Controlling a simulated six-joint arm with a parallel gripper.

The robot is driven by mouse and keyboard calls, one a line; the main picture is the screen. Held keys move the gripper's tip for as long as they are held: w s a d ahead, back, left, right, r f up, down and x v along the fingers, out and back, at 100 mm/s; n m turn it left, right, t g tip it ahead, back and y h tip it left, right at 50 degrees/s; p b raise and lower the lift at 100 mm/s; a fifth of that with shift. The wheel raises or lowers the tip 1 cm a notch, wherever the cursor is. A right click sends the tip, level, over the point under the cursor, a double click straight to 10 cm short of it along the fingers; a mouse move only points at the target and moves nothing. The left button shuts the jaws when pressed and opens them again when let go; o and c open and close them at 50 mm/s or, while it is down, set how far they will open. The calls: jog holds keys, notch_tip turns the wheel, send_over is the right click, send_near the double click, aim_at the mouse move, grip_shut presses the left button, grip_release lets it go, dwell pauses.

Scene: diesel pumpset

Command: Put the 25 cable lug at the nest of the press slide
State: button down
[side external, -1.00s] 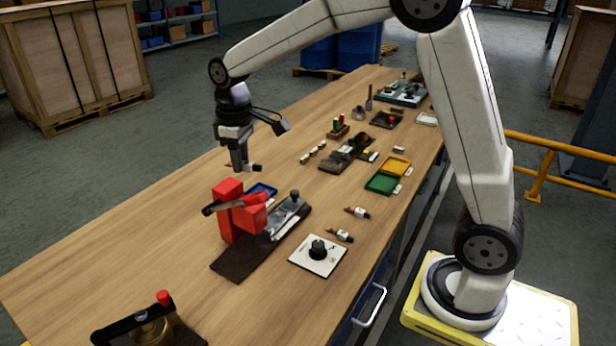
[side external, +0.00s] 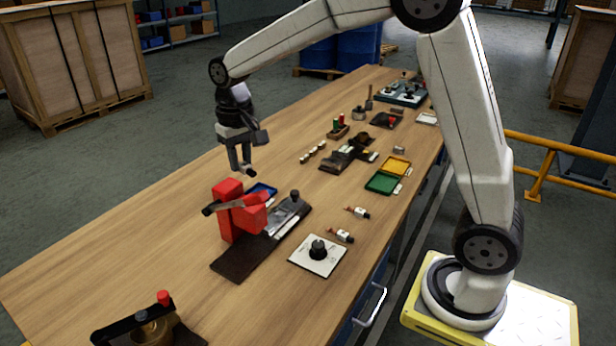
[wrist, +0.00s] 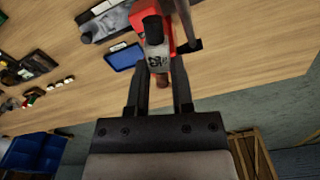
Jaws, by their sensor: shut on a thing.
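My gripper (side external: 241,169) hangs above the bench behind the red press (side external: 228,220), pointing down. In the wrist view my gripper (wrist: 161,76) is shut on the 25 cable lug (wrist: 157,60). The lug has a white label reading 25, a dark end pointing away from my gripper and a copper-coloured end between the fingers. In the side view the lug is too small to make out clearly. The press slide (side external: 287,216), grey metal on a dark base, lies to the right of the red press body. It shows in part at the wrist view's top (wrist: 103,22). I cannot make out the nest.
A small blue tray (side external: 262,189) lies behind the press; the wrist view shows it too (wrist: 124,57). The press's lever (side external: 228,204) sticks out left. Two labelled lugs (side external: 343,236) (side external: 358,212), a white plate with a black knob (side external: 318,255) and green (side external: 381,183) and yellow trays lie rightward.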

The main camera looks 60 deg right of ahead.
jog(key=shift+s+d+f+m, duration=0.15)
jog(key=shift+s+d+m, duration=0.05)
jog(key=shift+d+m, duration=0.2)
jog(key=s+d+f+m, duration=0.4)
jog(key=s+d, duration=0.1)
jog(key=s, duration=0.4)
jog(key=s+d+f+m, duration=0.3)
jog(key=s+d+m, duration=0.2)
jog(key=s, duration=0.3)
jog(key=s+d+f+m, duration=0.4)
jog(key=s+d+m, duration=0.1)
jog(key=s, duration=0.4)
jog(key=shift+s+d+f, duration=0.2)
jog(key=shift+s+f, duration=0.15)
jog(key=shift+w, duration=0.1)
